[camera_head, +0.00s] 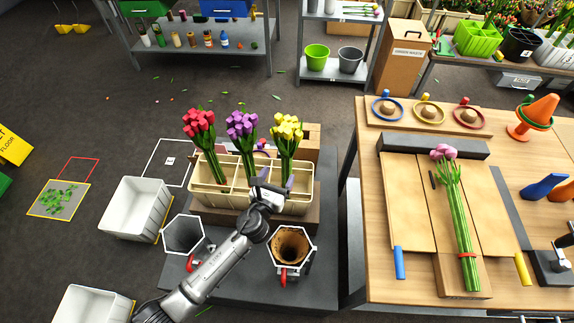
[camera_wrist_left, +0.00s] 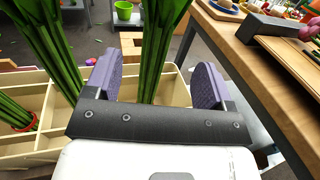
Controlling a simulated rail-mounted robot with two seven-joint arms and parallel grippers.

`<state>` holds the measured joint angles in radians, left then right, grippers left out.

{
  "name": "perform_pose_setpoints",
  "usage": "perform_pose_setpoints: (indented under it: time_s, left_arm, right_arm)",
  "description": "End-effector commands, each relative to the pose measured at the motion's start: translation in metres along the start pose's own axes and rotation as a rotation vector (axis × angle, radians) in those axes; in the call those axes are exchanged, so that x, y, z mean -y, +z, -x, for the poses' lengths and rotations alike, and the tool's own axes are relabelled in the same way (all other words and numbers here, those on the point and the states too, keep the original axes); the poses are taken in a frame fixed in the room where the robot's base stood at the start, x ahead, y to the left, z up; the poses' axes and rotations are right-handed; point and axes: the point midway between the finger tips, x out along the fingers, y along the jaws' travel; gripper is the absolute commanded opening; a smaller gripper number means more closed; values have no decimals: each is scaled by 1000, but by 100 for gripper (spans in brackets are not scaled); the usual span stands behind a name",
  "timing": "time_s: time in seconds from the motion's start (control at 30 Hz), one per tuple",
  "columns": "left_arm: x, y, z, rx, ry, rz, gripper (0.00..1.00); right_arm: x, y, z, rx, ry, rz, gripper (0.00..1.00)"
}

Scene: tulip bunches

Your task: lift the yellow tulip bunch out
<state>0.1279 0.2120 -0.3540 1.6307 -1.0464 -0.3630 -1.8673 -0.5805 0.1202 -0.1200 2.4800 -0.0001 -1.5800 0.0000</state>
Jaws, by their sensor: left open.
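The yellow tulip bunch (camera_head: 286,130) stands upright, leaning slightly, in the right compartment of a cream divided crate (camera_head: 214,196). Its green stems (camera_wrist_left: 160,45) also show in the left wrist view. My left gripper (camera_head: 271,188) is open and empty at the crate's front right, low on the bunch. In the left wrist view its two purple-grey fingers (camera_wrist_left: 155,82) stand on either side of the stems; I cannot tell how deep the stems sit between them. The stem ends are hidden behind the gripper. My right gripper is not in view.
Red tulips (camera_head: 200,130) and purple tulips (camera_head: 241,130) stand in the crate's other compartments. A grey hexagonal holder (camera_head: 184,236) and a brown-lined one (camera_head: 291,246) stand in front. A wooden table (camera_head: 375,200) with a pink tulip bunch (camera_head: 455,200) is at right.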

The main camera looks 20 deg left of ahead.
Motion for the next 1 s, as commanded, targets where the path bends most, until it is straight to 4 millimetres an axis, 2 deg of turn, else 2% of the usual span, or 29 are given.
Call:
perform_pose_setpoints:
  time_s: [0.1,0.43,0.8,1.0]
  left_arm:
    - [0,0,-17,1,1,1,76]
    - [0,0,-36,0,1,2,76]
    - [-1,0,-79,1,1,3,76]
    - [-2,1,-84,-1,2,2,76]
  right_arm:
    - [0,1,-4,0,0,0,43]
    - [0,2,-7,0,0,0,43]
    - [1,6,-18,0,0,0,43]
    - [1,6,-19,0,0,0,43]
